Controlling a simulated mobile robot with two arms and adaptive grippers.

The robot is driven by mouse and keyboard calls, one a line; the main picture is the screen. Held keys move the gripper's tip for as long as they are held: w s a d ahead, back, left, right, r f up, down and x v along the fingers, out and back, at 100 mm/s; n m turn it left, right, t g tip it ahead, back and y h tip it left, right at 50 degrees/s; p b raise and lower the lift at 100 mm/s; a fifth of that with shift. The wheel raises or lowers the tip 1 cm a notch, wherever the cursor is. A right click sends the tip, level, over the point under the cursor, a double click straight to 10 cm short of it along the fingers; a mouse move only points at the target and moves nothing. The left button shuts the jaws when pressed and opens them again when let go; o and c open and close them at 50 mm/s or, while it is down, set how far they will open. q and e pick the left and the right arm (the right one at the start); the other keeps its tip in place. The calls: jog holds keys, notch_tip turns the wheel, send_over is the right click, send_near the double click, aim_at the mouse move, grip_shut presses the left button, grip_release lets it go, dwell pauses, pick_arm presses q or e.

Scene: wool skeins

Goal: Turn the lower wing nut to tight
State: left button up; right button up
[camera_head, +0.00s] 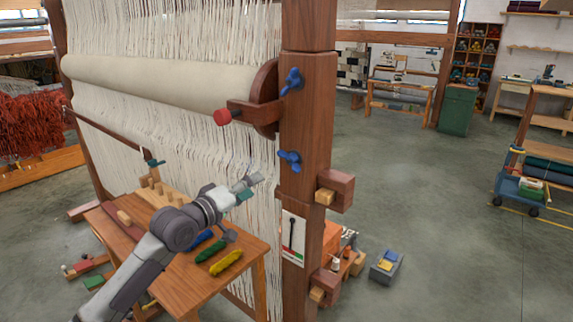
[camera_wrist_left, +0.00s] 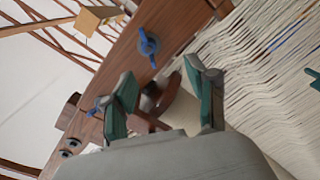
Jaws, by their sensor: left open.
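The lower wing nut (camera_head: 290,160) is blue and sits on the front post of the loom, below a matching upper wing nut (camera_head: 291,80). In the left wrist view, the lower wing nut (camera_wrist_left: 148,45) is beyond the fingertips, and the upper one (camera_wrist_left: 97,108) is partly hidden behind a finger. My left gripper (camera_head: 250,187) is open and empty, left of the post in front of the warp threads, lower than the lower nut and apart from it. It also shows in the left wrist view (camera_wrist_left: 160,78). My right gripper is out of view.
A white card (camera_head: 293,237) with a black pointer and coloured strip is on the post below the nuts. A red-ended handle (camera_head: 222,117) juts out left of the post. Below my left arm, a wooden bench (camera_head: 196,275) holds coloured skeins. Open floor lies to the right.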

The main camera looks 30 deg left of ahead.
aim_at(289, 161)
pick_arm(q)
jog(key=w+p, duration=0.1)
jog(key=w, duration=0.3)
jog(key=w+d+r+p, duration=0.1)
jog(key=w, duration=0.4)
jog(key=w+r+p, duration=0.1)
jog(key=w, duration=0.3)
jog(key=shift+w+d+p, duration=0.3)
jog(key=shift+d+p, duration=0.05)
jog(key=shift+p, duration=0.05)
jog(key=shift+f, duration=0.1)
grip_shut()
